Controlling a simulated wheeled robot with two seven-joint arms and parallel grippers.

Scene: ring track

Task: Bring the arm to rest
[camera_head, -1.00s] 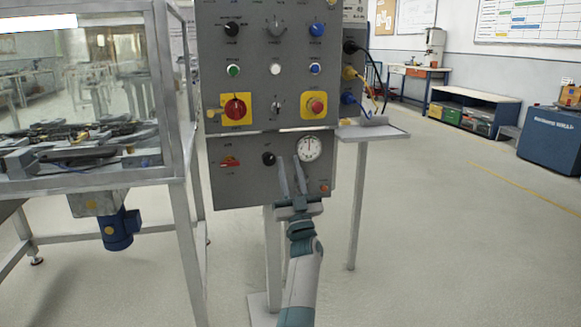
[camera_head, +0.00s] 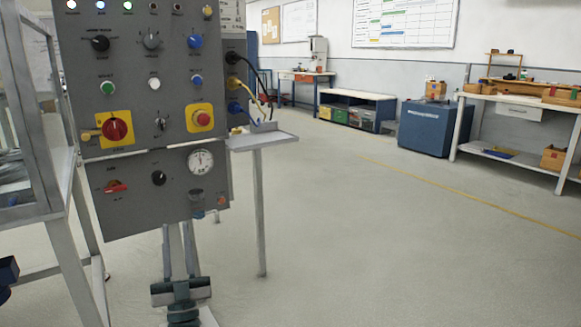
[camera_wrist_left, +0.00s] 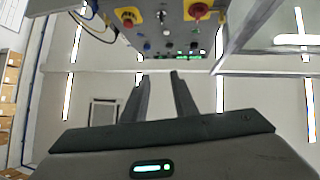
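My left gripper (camera_head: 176,226) points up in the head view, just below the lower edge of the grey control panel (camera_head: 133,215). Its two fingers stand apart with nothing between them. In the left wrist view the fingers (camera_wrist_left: 159,74) also show a gap, with the panel (camera_wrist_left: 165,35) above their tips. Whether the fingertips touch the panel is hard to tell, but I see no hold on it. My right gripper is not in view.
A small grey shelf (camera_head: 272,139) on a post juts out right of the panel. A glass-sided frame (camera_head: 35,212) stands at left. A blue cabinet (camera_head: 430,128) and a workbench (camera_head: 517,101) are farther right. The floor (camera_head: 390,245) between is clear.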

